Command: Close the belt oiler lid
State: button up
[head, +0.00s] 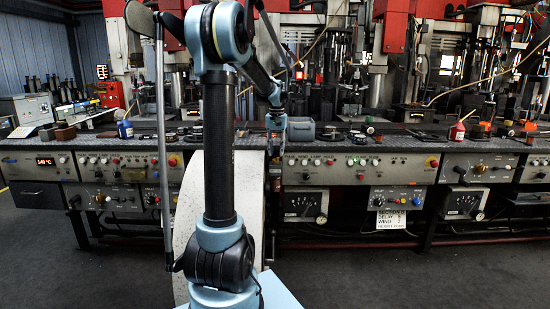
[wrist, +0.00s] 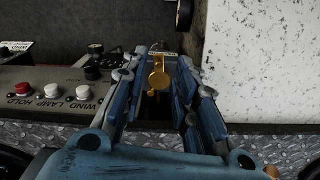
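A small brass-coloured fitting, which looks like the belt oiler (wrist: 158,76), shows between my fingers in the wrist view. It has a round part with a smaller piece above it. Whether its lid is up or down is too small to tell. My gripper (wrist: 157,66) is open, with one blue finger on each side of the fitting. I cannot tell whether either finger touches it. In the head view my gripper (head: 275,178) hangs low beside the white curved guard and shows only small and dark. I cannot make out the oiler there.
The speckled white guard (wrist: 262,60) stands close on the right in the wrist view. A control panel (wrist: 60,88) with red and white buttons lies close on the left. The long bench (head: 400,137) carries bottles and small parts. The floor in front is clear.

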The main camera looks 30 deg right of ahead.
jog(key=shift+f, duration=1.5)
